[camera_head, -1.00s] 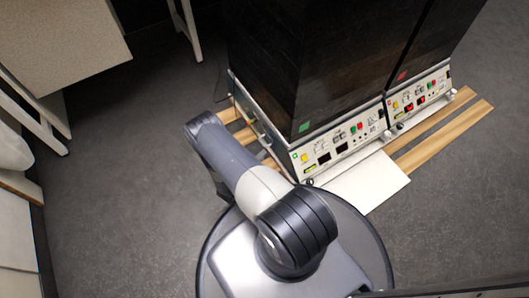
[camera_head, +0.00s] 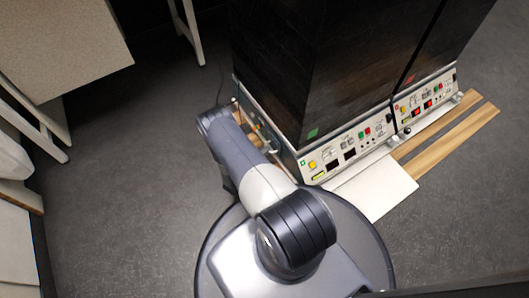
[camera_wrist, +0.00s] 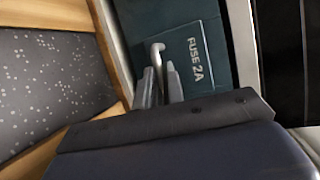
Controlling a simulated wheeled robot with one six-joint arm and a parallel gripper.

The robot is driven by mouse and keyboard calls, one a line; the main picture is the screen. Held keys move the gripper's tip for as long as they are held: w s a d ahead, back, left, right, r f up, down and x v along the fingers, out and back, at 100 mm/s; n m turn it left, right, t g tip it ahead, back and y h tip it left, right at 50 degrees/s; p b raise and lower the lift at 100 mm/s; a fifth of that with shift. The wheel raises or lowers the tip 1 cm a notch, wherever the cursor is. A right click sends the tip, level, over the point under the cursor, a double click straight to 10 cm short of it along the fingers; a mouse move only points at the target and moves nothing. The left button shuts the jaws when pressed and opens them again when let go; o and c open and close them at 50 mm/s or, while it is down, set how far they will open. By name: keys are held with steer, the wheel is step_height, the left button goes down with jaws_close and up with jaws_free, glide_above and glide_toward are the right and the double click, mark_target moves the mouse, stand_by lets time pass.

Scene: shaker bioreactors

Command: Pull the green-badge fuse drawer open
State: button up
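The green-badge unit is the left shaker cabinet (camera_head: 340,152), with a green mark (camera_head: 313,133) at its lower front corner. In the wrist view, a dark teal drawer face (camera_wrist: 203,52) reads "FUSE 2A". A pale hooked handle (camera_wrist: 158,57) stands out from it. My gripper's two grey fingertips (camera_wrist: 159,82) lie on either side of the handle's lower part, close to it. Whether they press on the handle is unclear. In the head view, my arm reaches to the cabinet's left side and hides the gripper and drawer.
A second cabinet (camera_head: 428,103) with a red mark adjoins on the right. Wooden slats (camera_head: 450,138) and a white board (camera_head: 372,190) lie in front. A table (camera_head: 60,45) stands at the upper left. Dark floor between table and cabinets is clear.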

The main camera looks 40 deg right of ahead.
jaws_close()
steer(key=a+b, duration=0.3)
steer(key=a, duration=0.4)
steer(key=shift+w+a, duration=0.2)
steer(key=shift+a, duration=0.15)
steer(key=o, duration=0.6)
jaws_free()
steer(key=shift+c, duration=0.2)
